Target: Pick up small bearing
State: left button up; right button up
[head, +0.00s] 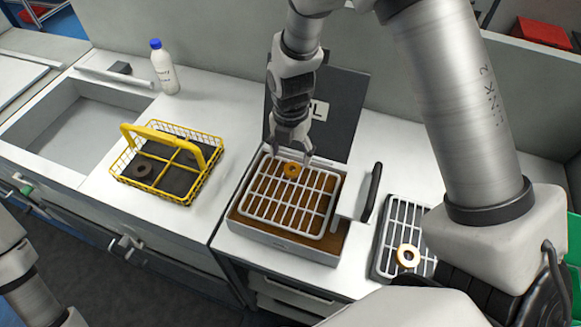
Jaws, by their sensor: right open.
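A small orange-gold ring-shaped bearing (292,170) lies on the white wire rack (262,212) over a brown-filled metal tray. My right gripper (291,152) points down just above and behind this bearing, open, with its fingers close to it; I cannot tell whether they touch it. A larger-looking gold ring bearing (408,256) lies on a second rack (385,240) at the right, partly behind my arm. A dark ring (143,169) sits in the left part of the yellow wire basket (187,199). My left arm shows at the lower left edge, but its gripper is out of view.
A dark upright panel (340,105) stands behind the tray, and a black handle (372,192) rises at its right. A white bottle with a blue cap (164,70) stands near the sink (85,125). The counter between basket and tray is clear.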

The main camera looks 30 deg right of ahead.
aim_at(293, 168)
jog(key=f, duration=0.1)
jog(key=s+f+p, duration=0.1)
jog(key=f, duration=0.1)
jog(key=shift+s+f, duration=0.15)
jog(key=shift+s, duration=0.05)
jog(key=shift+d+f, duration=0.15)
jog(key=shift+w+f, duration=0.1)
jog(key=shift+w, duration=0.2)
jog(key=shift+c, duration=1.3)
jog(key=shift+w, duration=0.1)
jog(key=c, duration=0.5)
jog(key=shift+a, duration=0.25)
jog(key=c, duration=0.5)
jog(key=shift+s+d, duration=0.1)
jog(key=shift+s, duration=0.1)
grip_shut()
pick_arm(q)
jog(key=shift+s+r, duration=0.15)
jog(key=shift+r, duration=0.45)
jog(key=shift+s+r, duration=0.15)
jog(key=shift+r, duration=0.4)
